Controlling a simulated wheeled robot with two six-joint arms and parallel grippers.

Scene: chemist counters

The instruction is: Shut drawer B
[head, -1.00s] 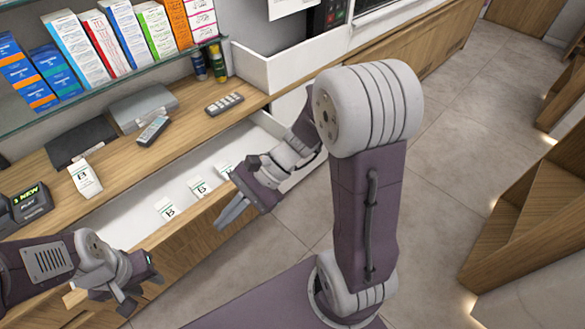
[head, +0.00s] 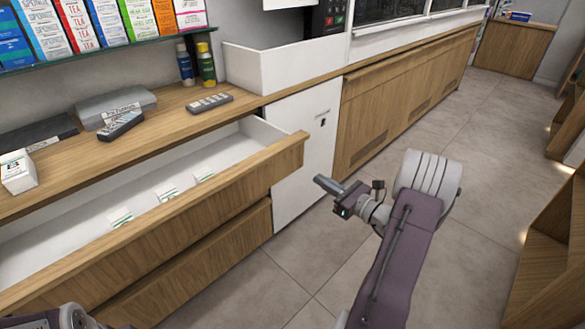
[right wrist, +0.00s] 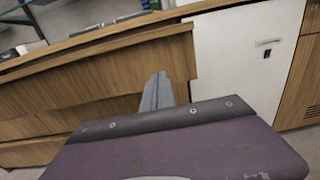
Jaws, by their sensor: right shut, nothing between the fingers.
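The drawer that stands open, which I take as drawer B (head: 190,210), has a wooden front and a white inside, and is pulled out from under the counter. Small white-and-green boxes (head: 167,191) lie in it. My right gripper (head: 322,183) is shut and empty, in front of the drawer front's right end and apart from it in the head view. In the right wrist view its closed fingers (right wrist: 157,91) overlap the drawer front (right wrist: 100,70) near its right end. My left arm shows only at the bottom left edge; its fingers cannot be made out.
A closed wooden drawer front (head: 215,250) lies below. A white panel (head: 305,140) and wooden cabinets (head: 410,90) run to the right. The wooden counter (head: 165,135) holds a remote-like keypad (head: 209,103), a grey case (head: 115,108) and a white box (head: 17,172). Tiled floor (head: 480,160) is clear.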

